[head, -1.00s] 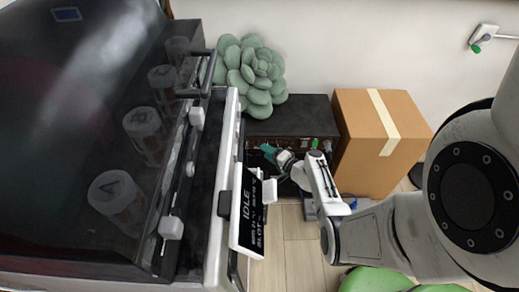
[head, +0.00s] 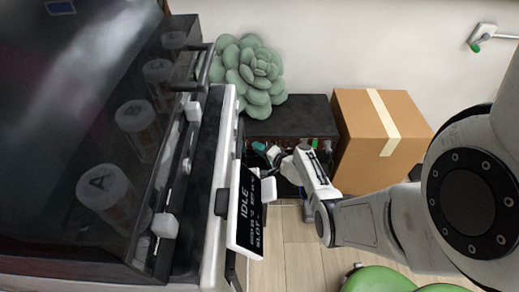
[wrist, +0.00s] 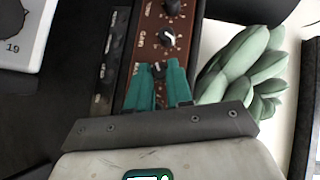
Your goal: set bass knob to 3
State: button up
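The amplifier's brown control panel (wrist: 150,32) shows in the wrist view with a column of dark knobs. A knob with a white mark (wrist: 167,40) sits near the label GAIN. The knob below it (wrist: 158,70) is by a partly covered label that seems to read BASS. My gripper (wrist: 160,66) has its teal fingertips on either side of this lower knob, with a narrow gap between them; contact is unclear. The knob's scale is hidden. In the head view, my gripper (head: 262,148) is at the front of the black amplifier (head: 287,115), where the knobs are too small to read.
A cardboard box (head: 365,150) stands right of the amplifier. A green succulent-shaped plush (head: 248,75) rests on its left. A large dark machine (head: 90,120) with a tilted IDLE screen (head: 250,210) fills the left. Wooden floor (head: 300,245) shows in front.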

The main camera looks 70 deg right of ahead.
grip_shut()
jog(key=shift+f+b, duration=0.2)
jog(key=shift+b, duration=0.15)
notch_tip(320, 180, down, 2)
jog(key=m+t+h+b, duration=0.1)
jog(key=m+t+b, duration=0.1)
jog(key=b, duration=0.8)
jog(key=m+t+h+b, duration=0.2)
jog(key=m+b, duration=0.3)
jog(key=b, duration=0.5)
jog(key=shift+t+h+b, duration=0.3)
jog(key=shift+t+b, duration=0.1)
jog(key=shift+t, duration=0.3)
jog(key=m+h+b, duration=0.2)
jog(key=m+b, duration=0.1)
jog(key=b, duration=0.1)
jog(key=shift+r+t, duration=0.1)
jog(key=shift+t, duration=0.2)
jog(key=shift+r, duration=0.1)
